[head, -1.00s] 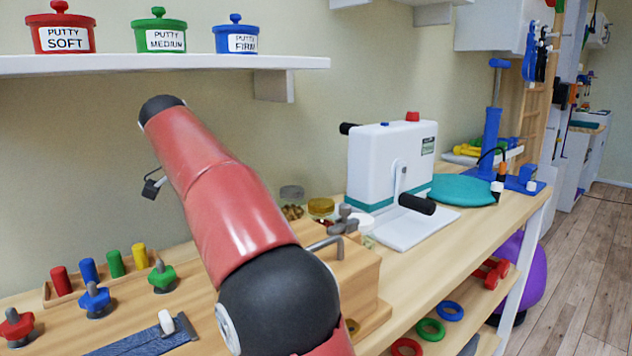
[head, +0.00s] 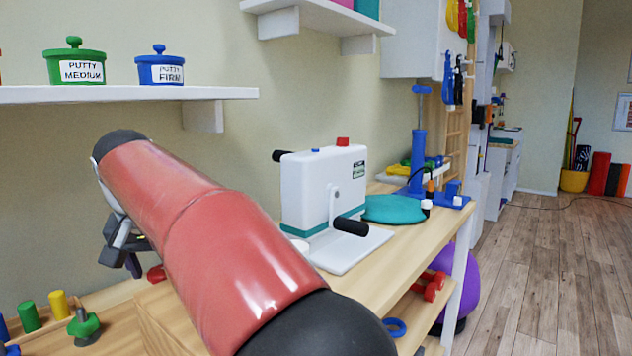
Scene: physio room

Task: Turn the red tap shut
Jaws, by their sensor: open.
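A small red piece (head: 155,273) shows beside my arm, low at the left. Most of it is hidden, and I cannot tell for sure that it is the red tap. My gripper (head: 128,262) hangs left of my red arm, pointing down, above and a little left of this red piece. It looks apart from it. The gripper is open, with nothing seen between its fingers. A green star-shaped knob (head: 84,326) stands on the bench at the lower left. My arm covers much of the wooden box (head: 158,318) beside it.
A white hand-crank machine (head: 322,190) with a black handle (head: 351,227) stands on the bench right of my arm. A teal cushion (head: 393,208) lies behind it. A shelf (head: 120,94) with putty pots overhangs the left. The floor at the right is clear.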

